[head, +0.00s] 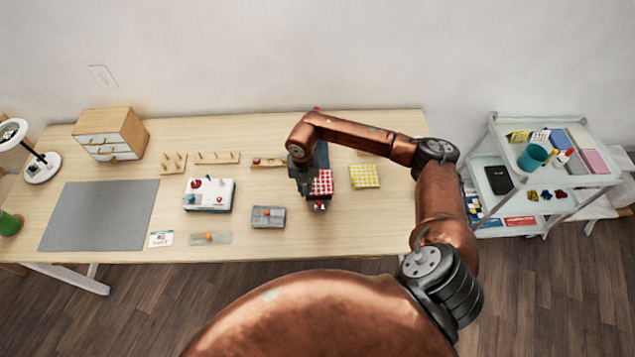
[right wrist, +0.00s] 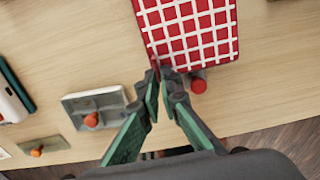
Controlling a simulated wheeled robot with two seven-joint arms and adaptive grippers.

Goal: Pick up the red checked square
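The red checked square (head: 322,182), red with white lines, shows beside my right gripper (head: 304,192) near the middle of the table. My arm hides part of it. In the right wrist view the square (right wrist: 190,28) fills the top, its upper part cut off. The fingertips of my right gripper (right wrist: 160,74) are close together at the square's lower left corner, with a bit of red between them. They look shut on that corner. The height of the square above the table is hard to tell. My left gripper is not in view.
A red knob (right wrist: 198,86) peeks out just below the square. A yellow checked square (head: 364,176) lies to the right. A grey box (head: 268,217) with an orange knob and a white box (head: 208,195) stand to the left. The table's front right is clear.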

